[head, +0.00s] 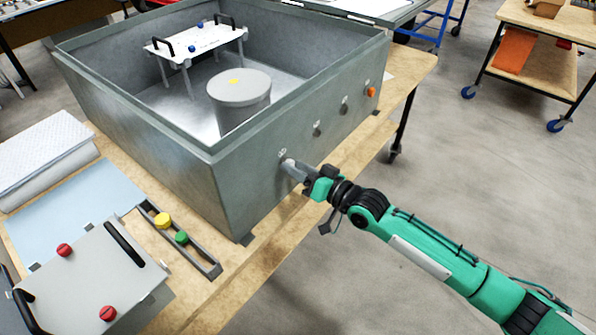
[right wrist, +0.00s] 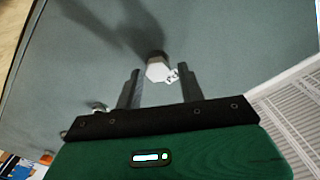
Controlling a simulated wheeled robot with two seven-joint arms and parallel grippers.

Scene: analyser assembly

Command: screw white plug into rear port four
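The white plug (right wrist: 158,70) shows in the right wrist view as a pale hexagonal head against the grey wall of the box. My right gripper (right wrist: 160,83) has one finger on each side of the plug, with a visible gap on both sides, so it looks open around it. I cannot tell how deep the plug sits. My left gripper is not in view.
The open grey metal box (head: 150,125) stands on a wooden table (head: 262,252). Farther along its wall are more fittings (head: 317,130) and an orange plug (head: 371,92). A grey cylinder (head: 240,92) stands inside. A rack with yellow and green caps (head: 208,262) lies front left.

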